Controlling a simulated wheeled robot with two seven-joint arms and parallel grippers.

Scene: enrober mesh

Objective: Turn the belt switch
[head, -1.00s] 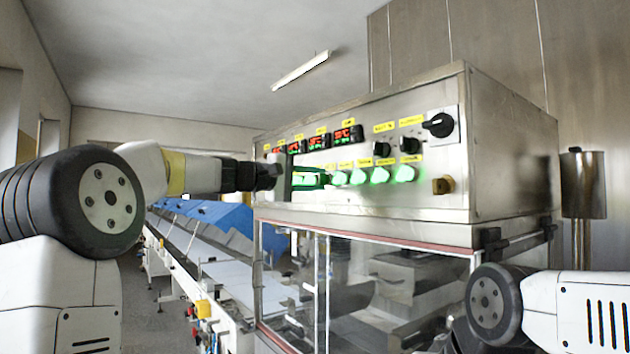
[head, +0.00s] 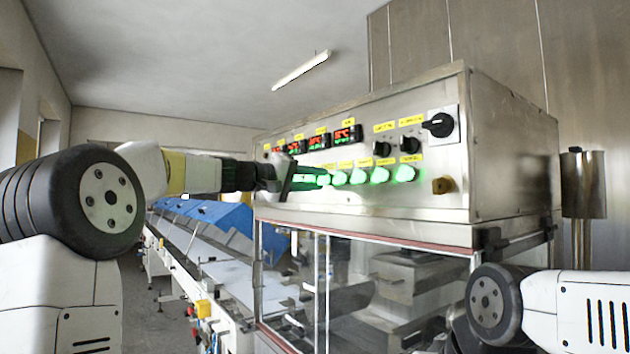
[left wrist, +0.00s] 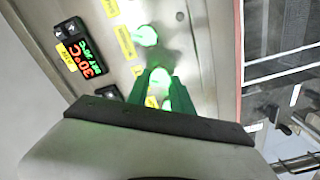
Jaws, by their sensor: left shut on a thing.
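The machine's control panel (head: 340,196) carries a row of glowing green switches (head: 358,176) under yellow labels too small to read. My left gripper (head: 322,179) reaches in from the left and is shut on a lit green switch at the left of the visible row. In the left wrist view, the green-lit fingers (left wrist: 160,88) stand on either side of this glowing switch (left wrist: 158,76), and another lit switch (left wrist: 145,36) is free beyond it. Which label belongs to the held switch cannot be told. My right gripper is out of view; only the right arm shows at lower right.
Red displays (head: 318,141) sit above the switches. Black knobs (head: 410,145) and a large black rotary switch (head: 439,124) are to the right. A clear-walled enclosure (head: 345,270) lies below the panel. A conveyor (head: 228,272) with blue covers runs back at left.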

